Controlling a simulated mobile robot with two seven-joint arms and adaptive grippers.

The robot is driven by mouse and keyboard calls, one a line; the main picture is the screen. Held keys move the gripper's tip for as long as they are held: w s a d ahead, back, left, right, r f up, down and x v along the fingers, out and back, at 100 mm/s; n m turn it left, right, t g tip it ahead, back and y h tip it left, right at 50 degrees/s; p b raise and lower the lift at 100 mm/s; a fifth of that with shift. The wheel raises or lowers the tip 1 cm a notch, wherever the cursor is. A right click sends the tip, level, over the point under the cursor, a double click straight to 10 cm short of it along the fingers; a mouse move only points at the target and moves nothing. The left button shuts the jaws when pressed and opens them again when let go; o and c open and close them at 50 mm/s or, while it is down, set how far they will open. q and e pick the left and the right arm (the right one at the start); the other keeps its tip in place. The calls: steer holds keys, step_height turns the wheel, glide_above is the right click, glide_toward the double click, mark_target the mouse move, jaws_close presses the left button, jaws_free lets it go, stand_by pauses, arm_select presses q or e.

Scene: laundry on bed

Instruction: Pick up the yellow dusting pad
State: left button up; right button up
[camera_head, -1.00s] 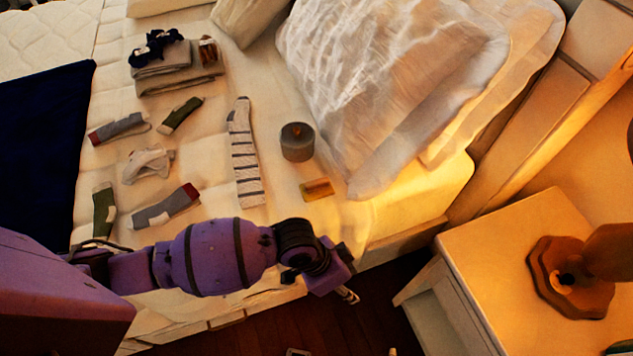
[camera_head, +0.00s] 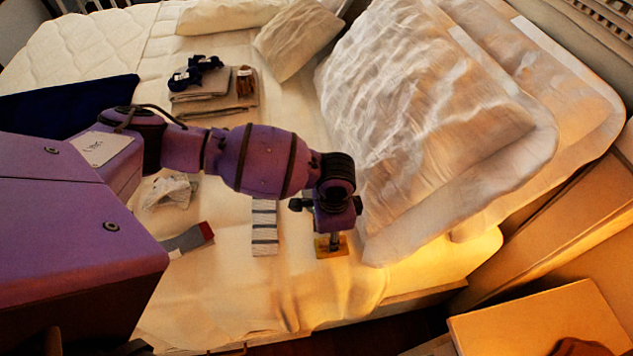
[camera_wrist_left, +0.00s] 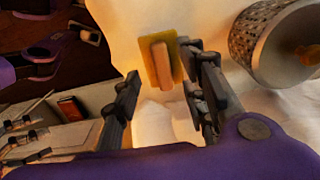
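The yellow dusting pad (camera_head: 331,250), a small flat rectangle with a paler raised strip, lies on the bed near the pillow's lower corner. It also shows in the left wrist view (camera_wrist_left: 152,66), just beyond and between the fingertips, closer to the right-hand finger. My left gripper (camera_head: 335,238) points down directly over the pad and hides part of it in the head view. In the left wrist view my left gripper (camera_wrist_left: 160,72) has its fingers spread apart with nothing held. Whether a finger touches the pad is unclear.
A large pillow (camera_head: 430,110) lies right of my gripper. A nightstand (camera_head: 530,325) stands at lower right.

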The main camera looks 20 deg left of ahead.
arm_select(q)
steer(key=f, duration=0.2)
steer(key=shift+w+d+f, duration=0.2)
steer(key=shift+w+f, duration=0.15)
steer(key=shift+f, duration=0.6)
steer(key=shift+w, duration=0.1)
steer(key=c, duration=0.4)
jaws_close()
arm_select(e)
steer(key=shift+w+d+r, duration=0.1)
steer(key=shift+w+r, duration=0.2)
steer(key=shift+w, duration=0.5)
